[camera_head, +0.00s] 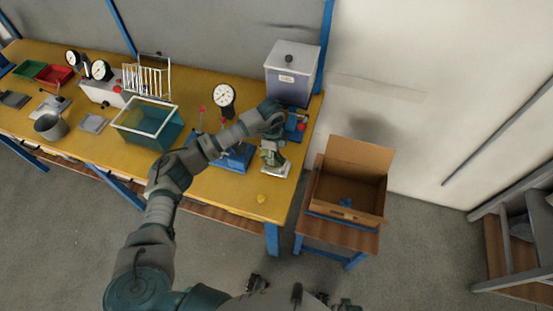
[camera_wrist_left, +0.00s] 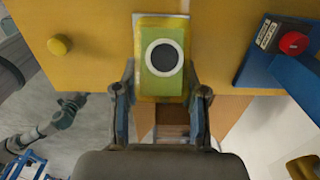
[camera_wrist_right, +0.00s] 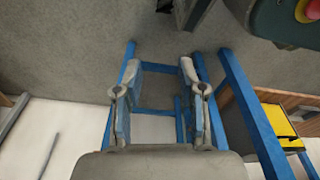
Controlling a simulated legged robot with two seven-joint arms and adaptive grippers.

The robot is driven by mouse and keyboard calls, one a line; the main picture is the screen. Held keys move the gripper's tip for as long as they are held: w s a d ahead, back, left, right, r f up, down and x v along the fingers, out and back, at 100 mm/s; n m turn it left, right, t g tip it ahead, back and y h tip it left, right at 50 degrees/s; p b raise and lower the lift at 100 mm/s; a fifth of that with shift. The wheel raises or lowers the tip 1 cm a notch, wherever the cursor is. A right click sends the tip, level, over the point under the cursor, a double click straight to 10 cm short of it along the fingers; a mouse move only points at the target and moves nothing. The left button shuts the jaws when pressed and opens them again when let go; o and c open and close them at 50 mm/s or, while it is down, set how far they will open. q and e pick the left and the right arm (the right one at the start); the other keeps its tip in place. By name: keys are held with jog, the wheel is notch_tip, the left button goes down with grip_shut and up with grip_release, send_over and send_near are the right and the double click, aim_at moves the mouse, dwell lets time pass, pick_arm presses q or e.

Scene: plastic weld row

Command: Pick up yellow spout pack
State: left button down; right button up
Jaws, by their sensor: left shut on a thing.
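The yellow spout pack (camera_wrist_left: 147,78), with a green face and a white ring around a dark centre, stands between the fingers of my left gripper (camera_wrist_left: 160,95) in the left wrist view. The fingers are shut on its sides. In the head view my left gripper (camera_head: 270,150) is over the right end of the yellow bench (camera_head: 225,185), and much of the pack is hard to make out there. My right gripper (camera_wrist_right: 158,92) is open and empty above a blue frame and the grey floor.
An open cardboard box (camera_head: 357,164) sits on a small table right of the bench. A blue device with a red button (camera_head: 301,127) and a grey lidded bin (camera_head: 291,75) stand behind my left gripper. A yellow knob (camera_head: 261,198) lies near the bench's front edge. A glass tank (camera_head: 147,124) stands further left.

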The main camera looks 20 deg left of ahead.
pick_arm(q)
jog(key=shift+a+f, duration=0.15)
jog(key=shift+a, duration=0.55)
jog(key=shift+d+r, duration=0.1)
jog(key=shift+r, duration=0.15)
notch_tip(320, 180, up, 3)
jog(key=shift+s+d, duration=0.1)
jog(key=shift+s, duration=0.05)
jog(key=s+d, duration=0.3)
jog(key=s, duration=0.3)
jog(key=s+d+r, duration=0.1)
jog(key=s+d, duration=0.3)
jog(key=s, duration=0.3)
jog(key=shift+s+d+r+p, duration=0.25)
jog(key=shift+s+p, duration=0.05)
jog(key=shift+p, duration=0.15)
pick_arm(e)
jog(key=shift+s+a+f, duration=0.3)
jog(key=shift+s+f, duration=0.3)
jog(key=shift+f, duration=0.2)
pick_arm(q)
jog(key=shift+d, duration=0.25)
pick_arm(e)
jog(key=shift+d, duration=0.15)
